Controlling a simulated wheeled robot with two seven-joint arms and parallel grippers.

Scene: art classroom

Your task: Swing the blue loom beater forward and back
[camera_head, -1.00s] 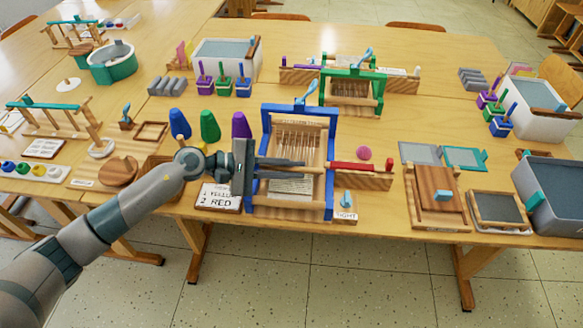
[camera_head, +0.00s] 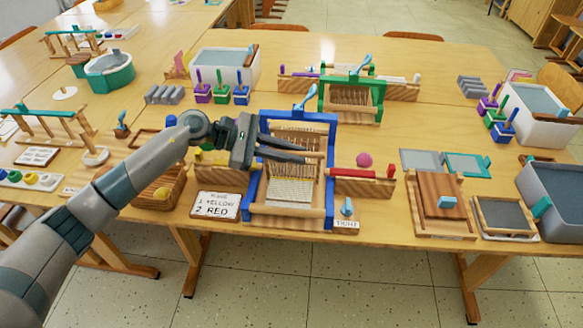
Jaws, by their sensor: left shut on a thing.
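The blue loom (camera_head: 331,180) stands at the front middle of the near table, with pale warp threads strung inside its frame. My left gripper (camera_head: 303,154) reaches in from the left, across the loom's left post. It is shut on the loom beater (camera_head: 317,156), a pale wooden bar running across the inside of the frame. The fingers hide much of the bar. A light blue lever (camera_head: 305,97) stands on the loom's top beam. My right gripper is not in view.
A wooden tray with a red rod (camera_head: 352,173) adjoins the right side. A green loom (camera_head: 380,95) stands behind.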

